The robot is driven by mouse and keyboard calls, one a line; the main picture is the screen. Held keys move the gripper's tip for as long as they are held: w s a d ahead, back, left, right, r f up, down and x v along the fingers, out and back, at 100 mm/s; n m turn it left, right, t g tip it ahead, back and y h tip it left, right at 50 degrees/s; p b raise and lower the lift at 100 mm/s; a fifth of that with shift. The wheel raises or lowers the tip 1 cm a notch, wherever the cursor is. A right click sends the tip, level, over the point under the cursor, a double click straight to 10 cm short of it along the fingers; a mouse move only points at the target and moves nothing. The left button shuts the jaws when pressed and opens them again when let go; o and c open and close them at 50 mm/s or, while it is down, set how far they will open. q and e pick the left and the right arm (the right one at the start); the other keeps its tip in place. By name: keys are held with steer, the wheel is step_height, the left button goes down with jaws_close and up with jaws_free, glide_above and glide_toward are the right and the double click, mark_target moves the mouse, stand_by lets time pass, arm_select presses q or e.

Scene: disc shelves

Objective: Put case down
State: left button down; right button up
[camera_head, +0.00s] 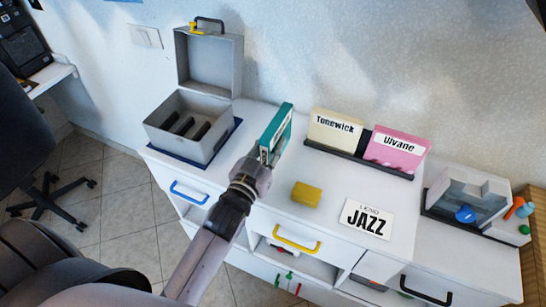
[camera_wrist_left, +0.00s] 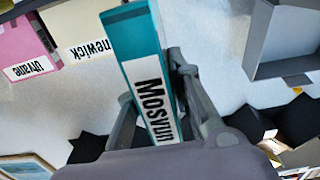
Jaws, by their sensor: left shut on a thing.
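My left gripper (camera_head: 268,158) is shut on a teal case (camera_head: 276,130) and holds it upright over the white cabinet top, between the open grey box and the rack. I cannot tell whether the case touches the top. In the left wrist view the teal case (camera_wrist_left: 143,62) stands between my fingers, with a white label starting "Mosv". A black rack (camera_head: 345,160) holds a cream case (camera_head: 333,137) labelled "Tonewick" and a pink case (camera_head: 396,156) labelled "Ulvane". My right gripper is not in view.
The grey box (camera_head: 180,130) has its lid up and dark slots inside. A yellow block (camera_head: 306,193) and a "JAZZ" card (camera_head: 366,219) lie in front of the rack. A grey device (camera_head: 465,197) stands at right. Drawers with coloured handles are below.

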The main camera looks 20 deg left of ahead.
arm_select(q)
step_height(320, 180, down, 4)
steer(key=shift+f, duration=0.35)
steer(key=shift+f, duration=0.15)
steer(key=c, duration=1.4)
jaws_free()
steer(key=shift+c, duration=0.2)
